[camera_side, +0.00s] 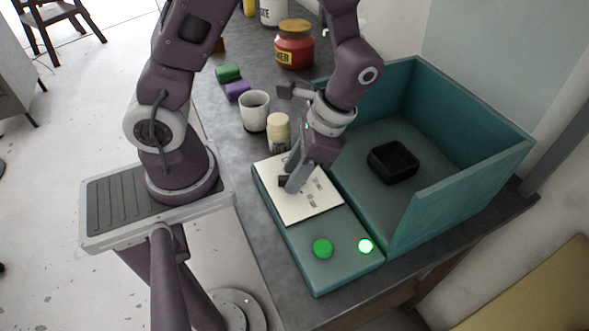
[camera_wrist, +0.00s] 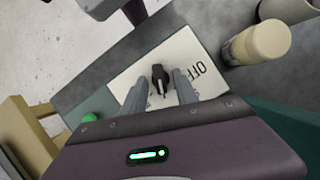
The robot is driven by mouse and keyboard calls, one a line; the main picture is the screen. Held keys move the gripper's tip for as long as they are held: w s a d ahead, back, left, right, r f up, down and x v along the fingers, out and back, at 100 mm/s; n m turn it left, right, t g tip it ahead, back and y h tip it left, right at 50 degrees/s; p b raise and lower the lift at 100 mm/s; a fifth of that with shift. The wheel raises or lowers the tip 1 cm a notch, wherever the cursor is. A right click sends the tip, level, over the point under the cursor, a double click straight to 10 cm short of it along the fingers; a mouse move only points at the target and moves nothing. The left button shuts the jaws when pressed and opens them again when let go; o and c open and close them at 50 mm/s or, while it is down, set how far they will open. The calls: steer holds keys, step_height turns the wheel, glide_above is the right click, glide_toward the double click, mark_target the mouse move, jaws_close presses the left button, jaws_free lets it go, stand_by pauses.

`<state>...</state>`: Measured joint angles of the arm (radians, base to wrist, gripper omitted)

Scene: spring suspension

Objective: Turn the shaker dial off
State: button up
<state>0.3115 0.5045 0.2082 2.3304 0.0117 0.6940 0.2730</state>
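The shaker dial is a small black knob (camera_wrist: 158,78) on a white panel (camera_wrist: 135,72) with printed words, one reading "OFF". In the side view the panel (camera_side: 308,207) lies on a low teal base (camera_side: 297,245), and the dial is mostly hidden by my fingers. My gripper (camera_side: 290,187) points down at the panel. In the wrist view my gripper (camera_wrist: 161,82) is open, with one finger on each side of the dial. A gap shows between the fingers and the dial. I cannot tell exactly how high the fingertips are.
A teal open box (camera_side: 460,193) holding a black tray (camera_side: 393,162) stands to the right. A cream jar (camera_side: 278,132), a cup (camera_side: 254,111) and a red jar (camera_side: 294,47) stand behind.

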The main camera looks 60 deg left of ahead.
steer(key=shift+c, duration=0.3)
jaws_close()
steer(key=n, duration=0.2)
steer(key=n+h, duration=0.1)
steer(key=n, duration=0.1)
steer(key=shift+a+h, duration=0.15)
steer(key=shift+h, duration=0.15)
steer(key=n+h, duration=0.1)
steer(key=n, duration=0.3)
steer(key=shift+a+n+h, duration=0.2)
steer(key=shift+n+h, duration=0.1)
steer(key=shift+h, duration=0.1)
steer(key=n, duration=0.2)
steer(key=n+h, duration=0.1)
steer(key=n, duration=0.1)
steer(key=shift+s+a+t+h, duration=0.1)
steer(key=shift+a+t+h, duration=0.05)
steer(key=shift+t+h, duration=0.15)
steer(key=shift+s+a+n+t+h, duration=0.15)
steer(key=shift+n+t, duration=0.25)
steer(key=shift+n, duration=0.85)
steer(key=shift+d+n+t+h, duration=0.1)
steer(key=shift+n+t+h, duration=0.25)
steer(key=shift+n, duration=0.9)
